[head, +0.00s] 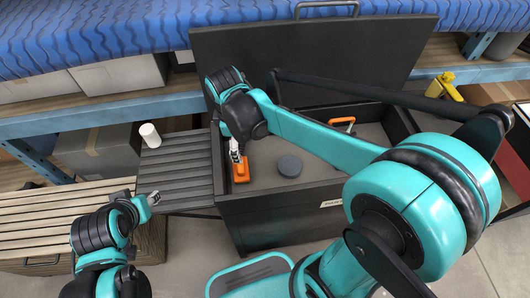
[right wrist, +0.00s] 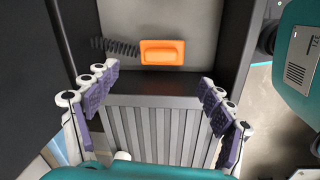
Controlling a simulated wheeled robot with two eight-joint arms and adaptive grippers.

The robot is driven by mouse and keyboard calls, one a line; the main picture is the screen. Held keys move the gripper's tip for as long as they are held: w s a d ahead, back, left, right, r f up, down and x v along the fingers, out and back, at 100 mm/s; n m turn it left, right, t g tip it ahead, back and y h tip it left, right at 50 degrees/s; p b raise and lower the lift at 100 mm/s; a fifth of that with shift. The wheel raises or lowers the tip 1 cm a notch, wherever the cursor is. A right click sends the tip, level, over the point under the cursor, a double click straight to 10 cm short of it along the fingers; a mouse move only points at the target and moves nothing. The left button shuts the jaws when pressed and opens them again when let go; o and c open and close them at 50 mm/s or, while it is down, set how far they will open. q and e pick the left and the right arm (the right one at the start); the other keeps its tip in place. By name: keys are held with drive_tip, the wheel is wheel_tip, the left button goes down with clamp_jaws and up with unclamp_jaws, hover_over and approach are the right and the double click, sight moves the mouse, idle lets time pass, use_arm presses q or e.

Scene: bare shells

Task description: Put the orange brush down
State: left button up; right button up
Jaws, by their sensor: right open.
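The orange brush (head: 241,172) lies in the left part of the open dark box (head: 262,211), on its grey floor. In the right wrist view the brush (right wrist: 162,52) shows as an orange block with dark bristles to its left. My right gripper (head: 236,152) is just above the brush in the head view. In the right wrist view its fingers (right wrist: 158,98) are wide apart with nothing between them, and the brush is beyond them. My left gripper (head: 153,198) is at the lower left, away from the box; its fingers are too small to judge.
A dark round puck (head: 289,166) and an orange-handled item (head: 342,121) are also in the box. A ribbed dark side shelf (head: 176,172) adjoins its left, with a white cylinder (head: 150,135) at the back. The raised lid (head: 320,60) stands behind. A slatted wooden chest (head: 60,215) is at left.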

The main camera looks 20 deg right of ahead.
use_arm(q)
drive_tip(key=shift+s, duration=0.1)
use_arm(e)
drive_tip(key=s+d+r+m+t, duration=0.3)
drive_tip(key=s+d+m+t, duration=0.3)
drive_tip(key=s+m, duration=0.4)
drive_tip(key=shift+s+d+m+y, duration=0.15)
drive_tip(key=shift+d+m+y, duration=0.45)
drive_tip(key=shift+m, duration=0.9)
drive_tip(key=shift+d, duration=0.15)
